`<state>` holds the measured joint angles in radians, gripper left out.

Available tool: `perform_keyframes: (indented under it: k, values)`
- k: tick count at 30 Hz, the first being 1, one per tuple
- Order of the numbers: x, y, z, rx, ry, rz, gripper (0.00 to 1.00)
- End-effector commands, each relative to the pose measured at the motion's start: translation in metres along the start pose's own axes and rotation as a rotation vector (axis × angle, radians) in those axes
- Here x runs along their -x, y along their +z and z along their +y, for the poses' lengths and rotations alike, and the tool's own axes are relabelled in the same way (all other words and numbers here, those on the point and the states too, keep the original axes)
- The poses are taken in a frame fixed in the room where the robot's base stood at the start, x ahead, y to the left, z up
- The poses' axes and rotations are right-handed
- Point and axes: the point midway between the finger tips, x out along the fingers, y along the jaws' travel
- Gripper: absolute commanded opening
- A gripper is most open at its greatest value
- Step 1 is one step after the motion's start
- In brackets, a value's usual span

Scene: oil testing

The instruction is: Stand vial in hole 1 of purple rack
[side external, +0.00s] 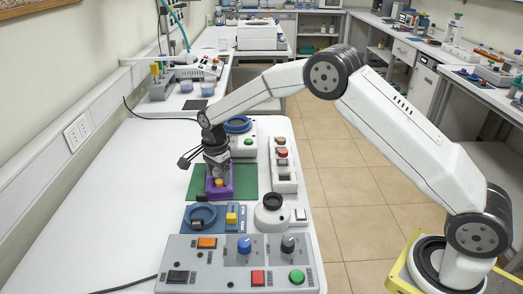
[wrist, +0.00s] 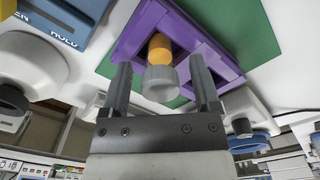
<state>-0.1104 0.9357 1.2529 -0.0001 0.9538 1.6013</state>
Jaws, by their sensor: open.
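The purple rack (side external: 227,191) stands on a green mat (side external: 248,178), and it also shows in the wrist view (wrist: 122,42). The vial (wrist: 161,82), with a grey part towards the camera and an orange part beyond it, is at the rack; its orange part shows in the side view (side external: 219,183). My gripper (wrist: 161,65) is open, with one finger on each side of the vial and visible gaps to both. In the side view my gripper (side external: 217,172) is low over the rack. The hole numbers and the vial's lower end cannot be made out.
A blue device (side external: 203,224) with a yellow button lies in front of the rack, and a control panel (side external: 215,273) with knobs is nearer. A white box with buttons (side external: 284,170) stands to the right. The white table (side external: 110,200) is clear on the left.

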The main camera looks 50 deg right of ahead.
Motion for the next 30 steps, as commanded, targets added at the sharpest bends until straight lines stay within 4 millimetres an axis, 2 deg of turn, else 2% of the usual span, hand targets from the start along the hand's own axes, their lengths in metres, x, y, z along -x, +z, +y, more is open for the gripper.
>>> perform_keyframes:
  k: [5,21,30]
  values:
    - [0.019,0.000,-0.001,0.000,-0.003,0.000,0.79]
    - [0.100,0.000,0.000,0.000,-0.002,0.000,0.79]
    - [0.117,0.000,0.000,0.000,-0.002,0.000,0.79]
